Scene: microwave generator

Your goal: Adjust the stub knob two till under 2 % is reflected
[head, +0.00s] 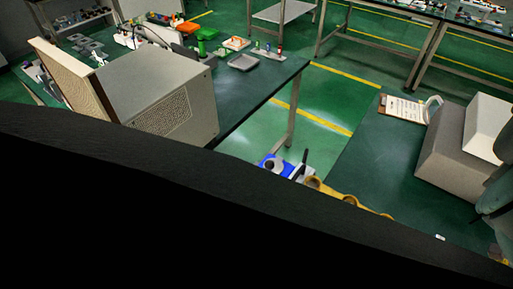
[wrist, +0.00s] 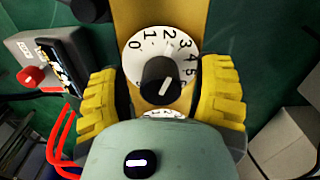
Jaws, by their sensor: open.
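A black knob (wrist: 160,82) with a white pointer line sits on a white numbered dial (wrist: 133,58) on a brass-coloured bar (wrist: 158,12) in the wrist view. The pointer slants up and right; its exact reading is unclear. Whether this is stub knob two cannot be told. My gripper (wrist: 161,95) is open, with its yellow ribbed fingers on either side of the knob and visible gaps between. A second dial (wrist: 162,113) shows partly below, mostly hidden by my gripper's body. In the head view the brass-coloured bar (head: 350,200) is largely hidden. No reflected-power reading is legible.
A grey box with a red button (wrist: 32,75) and a dark panel (wrist: 64,62) stand left of my gripper, near red cables (wrist: 62,138). In the head view, a blue item (head: 268,163) lies by the bar. A clipboard (head: 403,108) and large grey box (head: 448,145) are at right.

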